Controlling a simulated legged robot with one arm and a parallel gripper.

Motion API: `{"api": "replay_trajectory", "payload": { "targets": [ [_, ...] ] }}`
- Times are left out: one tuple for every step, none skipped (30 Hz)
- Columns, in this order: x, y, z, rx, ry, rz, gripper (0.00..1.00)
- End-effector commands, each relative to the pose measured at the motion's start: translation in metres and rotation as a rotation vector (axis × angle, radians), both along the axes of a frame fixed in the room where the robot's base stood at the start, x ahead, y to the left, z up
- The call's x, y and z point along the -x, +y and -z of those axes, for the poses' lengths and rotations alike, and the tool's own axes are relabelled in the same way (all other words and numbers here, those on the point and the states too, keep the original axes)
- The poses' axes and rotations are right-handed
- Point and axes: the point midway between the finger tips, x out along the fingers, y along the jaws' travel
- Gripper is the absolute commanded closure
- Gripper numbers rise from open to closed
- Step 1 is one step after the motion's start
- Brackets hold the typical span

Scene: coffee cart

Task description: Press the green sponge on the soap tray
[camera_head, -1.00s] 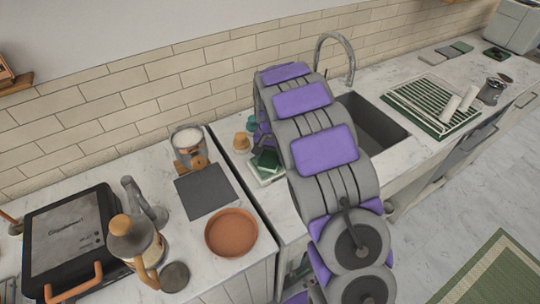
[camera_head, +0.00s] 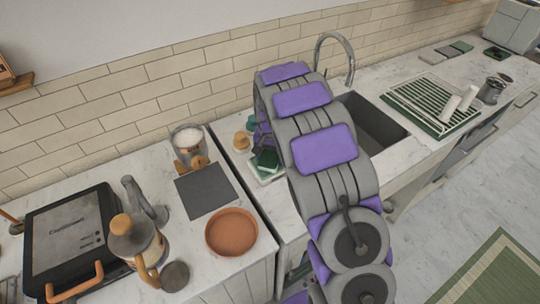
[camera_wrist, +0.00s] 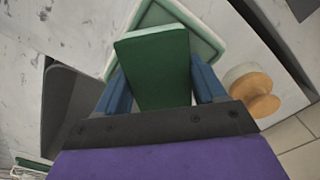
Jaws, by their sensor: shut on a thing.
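The green sponge (camera_wrist: 152,65) is between the two blue fingers of my gripper (camera_wrist: 157,85) in the wrist view, and the gripper is shut on it. The pale soap tray (camera_wrist: 203,38) with a green inner surface lies just beyond and under the sponge. I cannot tell whether sponge and tray touch. In the head view the sponge (camera_head: 267,159) is a small dark green block over the tray (camera_head: 262,180), left of my arm. My arm hides most of the gripper there.
A wooden-topped brush or knob (camera_wrist: 256,88) stands beside the tray. The sink (camera_head: 368,122) and its faucet (camera_head: 335,50) are right of my arm. A terracotta dish (camera_head: 231,232), a dark mat (camera_head: 206,190) and a jar (camera_head: 189,143) stand on the left counter.

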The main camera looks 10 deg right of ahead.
Motion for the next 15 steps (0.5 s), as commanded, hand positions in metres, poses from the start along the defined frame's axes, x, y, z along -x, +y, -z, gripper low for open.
{"api": "replay_trajectory", "payload": {
  "targets": [
    [0.001, 0.0, 0.0, 0.0, 0.003, 0.0, 0.55],
    [0.001, 0.0, -0.002, 0.0, 0.003, 0.0, 0.55],
    [0.001, 0.0, -0.004, 0.0, 0.002, 0.0, 0.55],
    [0.001, 0.0, -0.006, 0.0, 0.002, 0.0, 0.55],
    [0.001, 0.0, -0.008, 0.0, 0.002, 0.0, 0.55],
    [0.001, 0.0, -0.011, 0.0, 0.001, 0.0, 0.55],
    [0.001, 0.0, -0.013, 0.0, 0.001, 0.0, 0.55],
    [0.001, 0.0, -0.016, 0.0, 0.001, 0.0, 0.55],
    [0.001, 0.0, -0.019, 0.0, 0.0, 0.0, 0.55],
    [0.001, 0.0, -0.021, 0.0, 0.001, 0.0, 0.55],
    [0.001, 0.0, -0.024, 0.0, 0.001, 0.0, 0.55],
    [0.001, 0.0, -0.026, 0.0, 0.001, 0.0, 0.55],
    [0.001, 0.0, -0.029, 0.0, 0.001, 0.0, 0.55],
    [0.001, 0.0, -0.031, 0.0, 0.001, 0.0, 0.55],
    [0.001, 0.0, -0.034, 0.0, 0.001, 0.0, 0.55]
  ]
}}
